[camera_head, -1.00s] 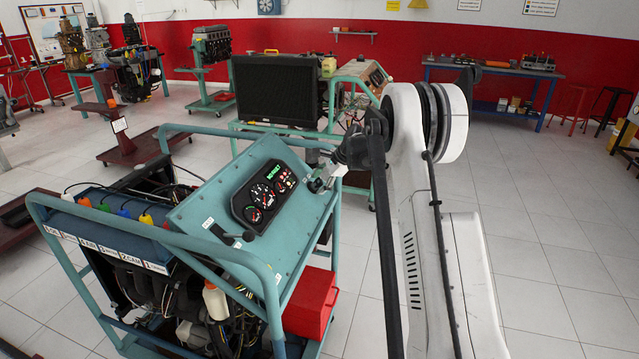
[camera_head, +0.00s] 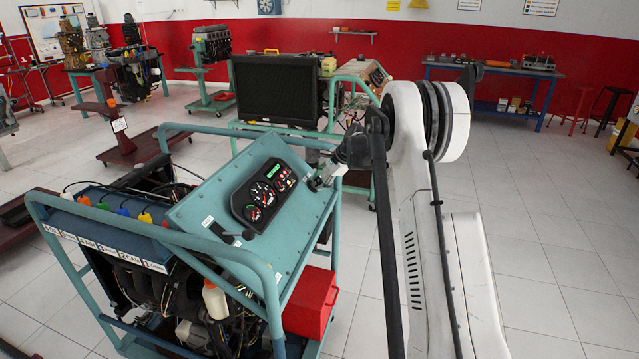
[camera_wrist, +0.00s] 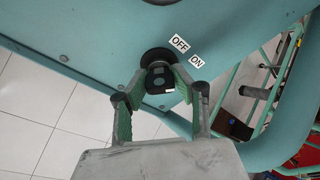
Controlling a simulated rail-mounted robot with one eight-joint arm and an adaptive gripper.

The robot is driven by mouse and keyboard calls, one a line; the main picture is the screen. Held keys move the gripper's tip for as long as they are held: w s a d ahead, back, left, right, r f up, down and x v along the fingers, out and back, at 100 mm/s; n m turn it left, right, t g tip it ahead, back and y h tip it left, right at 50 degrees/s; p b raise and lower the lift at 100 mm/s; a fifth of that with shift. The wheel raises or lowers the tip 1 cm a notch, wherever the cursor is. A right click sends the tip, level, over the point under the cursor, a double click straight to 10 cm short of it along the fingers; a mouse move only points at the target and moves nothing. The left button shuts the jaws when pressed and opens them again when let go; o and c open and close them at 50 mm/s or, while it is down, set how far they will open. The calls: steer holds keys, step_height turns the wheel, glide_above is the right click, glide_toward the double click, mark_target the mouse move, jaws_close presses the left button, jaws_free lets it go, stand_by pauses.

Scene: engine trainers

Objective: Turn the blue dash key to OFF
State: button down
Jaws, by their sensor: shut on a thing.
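The dash key (camera_wrist: 161,84) shows in the wrist view as a dark block with a small white mark, in front of a round black collar on the teal dash panel (camera_wrist: 95,35). Its blue colour does not show clearly. My gripper (camera_wrist: 160,77) has its green fingers closed on both sides of the key. The OFF label (camera_wrist: 180,43) and ON label (camera_wrist: 196,60) sit to the upper right of the collar. In the head view my gripper (camera_head: 319,183) is at the panel's right edge and hides the key.
The gauge cluster (camera_head: 264,193) with a lit green display is left of my gripper. A black lever (camera_head: 246,236) stands lower on the panel. Teal frame tubes (camera_head: 235,257) surround the trainer. A red box (camera_head: 310,302) sits below. Open floor lies to the right.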

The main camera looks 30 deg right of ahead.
steer(key=n+b, duration=0.2)
steer(key=n, duration=0.2)
steer(key=shift+f+n+t+b, duration=0.1)
steer(key=shift+n+t+b, duration=0.2)
steer(key=shift+t+b, duration=0.1)
steer(key=shift+n+b, duration=0.55)
steer(key=shift+n, duration=1.25)
steer(key=c, duration=1.4)
jaws_free()
steer(key=shift+o, duration=0.2)
steer(key=v, duration=1.2)
steer(key=shift+s+d, duration=0.15)
steer(key=shift+d, duration=0.05)
steer(key=shift+a, duration=0.1)
